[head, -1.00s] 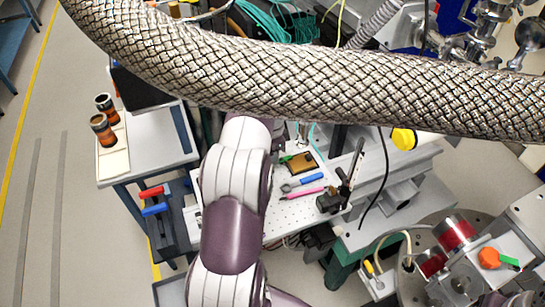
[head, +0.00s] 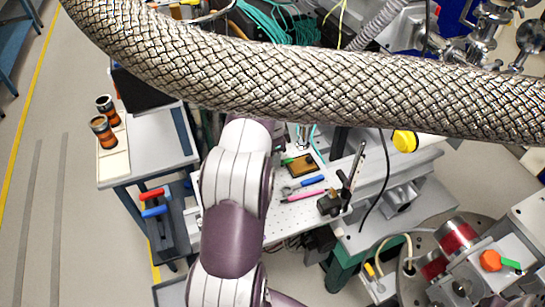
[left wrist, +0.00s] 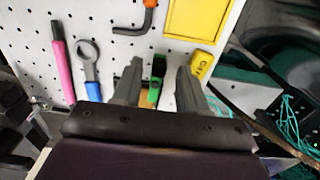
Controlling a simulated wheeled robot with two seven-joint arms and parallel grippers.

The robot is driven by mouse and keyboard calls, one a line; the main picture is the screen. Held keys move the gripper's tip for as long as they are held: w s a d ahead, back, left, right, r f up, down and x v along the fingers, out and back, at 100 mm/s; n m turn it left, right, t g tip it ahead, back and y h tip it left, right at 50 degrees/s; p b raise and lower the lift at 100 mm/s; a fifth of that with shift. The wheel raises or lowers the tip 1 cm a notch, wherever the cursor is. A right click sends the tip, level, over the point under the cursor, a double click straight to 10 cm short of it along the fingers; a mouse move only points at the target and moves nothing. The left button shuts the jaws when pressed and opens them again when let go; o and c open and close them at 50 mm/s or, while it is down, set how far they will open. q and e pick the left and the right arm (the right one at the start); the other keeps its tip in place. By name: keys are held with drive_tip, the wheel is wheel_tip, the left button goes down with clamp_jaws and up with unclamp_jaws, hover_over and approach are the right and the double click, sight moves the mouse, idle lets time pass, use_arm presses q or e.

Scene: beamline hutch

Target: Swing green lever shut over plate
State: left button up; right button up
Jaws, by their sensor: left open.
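A small green lever (head: 288,160) shows at the left edge of a brownish plate (head: 303,167) on the white perforated board, in the head view. In the left wrist view the green lever (left wrist: 158,79) lies between the fingers of my left gripper (left wrist: 159,74). My left gripper is open. Whether a finger touches the lever, I cannot tell. The plate is mostly hidden behind the gripper in the wrist view. In the head view my left gripper (head: 303,138) is above the far side of the plate, partly hidden by the braided hose. My right gripper is not in view.
A black post mount (head: 335,202) stands right of the plate. A thick braided hose (head: 300,90) crosses above the board.

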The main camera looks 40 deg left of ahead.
use_arm(q)
wheel_tip(320, 180, up, 12)
idle(0.6)
